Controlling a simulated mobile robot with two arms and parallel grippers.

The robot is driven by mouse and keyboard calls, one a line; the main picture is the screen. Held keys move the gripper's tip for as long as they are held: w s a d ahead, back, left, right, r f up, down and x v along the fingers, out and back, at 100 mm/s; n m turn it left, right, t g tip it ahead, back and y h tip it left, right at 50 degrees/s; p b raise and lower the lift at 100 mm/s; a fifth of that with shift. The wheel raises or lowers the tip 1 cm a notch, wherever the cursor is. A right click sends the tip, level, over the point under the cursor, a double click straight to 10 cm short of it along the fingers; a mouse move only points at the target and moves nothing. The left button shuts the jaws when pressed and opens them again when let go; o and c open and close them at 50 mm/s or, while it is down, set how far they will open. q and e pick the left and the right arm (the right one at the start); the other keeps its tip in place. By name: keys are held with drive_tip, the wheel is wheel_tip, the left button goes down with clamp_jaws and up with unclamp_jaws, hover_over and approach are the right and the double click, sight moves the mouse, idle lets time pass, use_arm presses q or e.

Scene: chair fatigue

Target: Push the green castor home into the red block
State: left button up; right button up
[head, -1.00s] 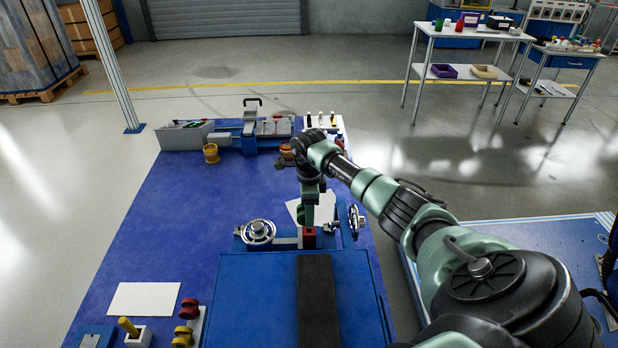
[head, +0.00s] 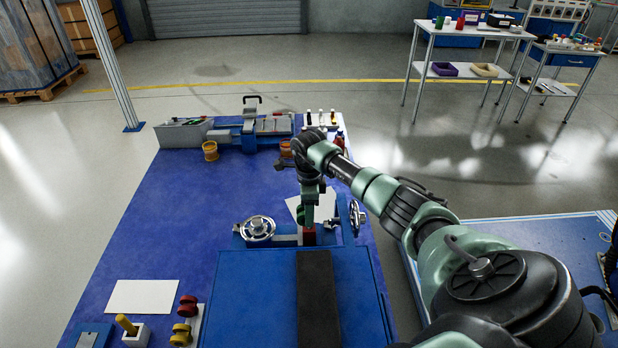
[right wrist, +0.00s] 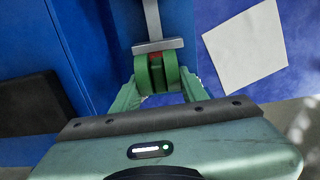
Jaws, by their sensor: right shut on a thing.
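The red block (head: 309,237) sits at the grey clamp of the blue fixture, near the middle of the head view. A small part of the red block also shows in the right wrist view (right wrist: 155,55), behind the castor. The green castor (right wrist: 157,76) is between the fingers of my right gripper (right wrist: 160,90), which is shut on it. In the head view my right gripper (head: 308,216) points down, directly above the red block. The castor covers its own joint with the block, so I cannot tell how deep it sits. My left gripper is not in view.
Chrome handwheels (head: 257,229) stand to the left and right of the clamp. A white sheet (head: 322,205) lies behind it. A black strip (head: 316,300) lies in front. Red and yellow castors (head: 187,308) stand at the lower left. The mat's left middle is clear.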

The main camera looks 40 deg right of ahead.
drive_tip(key=shift+f+b, duration=0.55)
drive_tip(key=shift+f, duration=0.15)
drive_tip(key=shift+f, duration=0.1)
drive_tip(key=o, duration=1.3)
drive_tip(key=shift+d+f, duration=0.1)
drive_tip(key=shift+o, duration=0.2)
wheel_tip(320, 180, up, 8)
drive_tip(key=p, duration=0.5)
drive_tip(key=shift+p, duration=0.3)
drive_tip(key=shift+r, duration=0.2)
drive_tip(key=shift+f, duration=0.1)
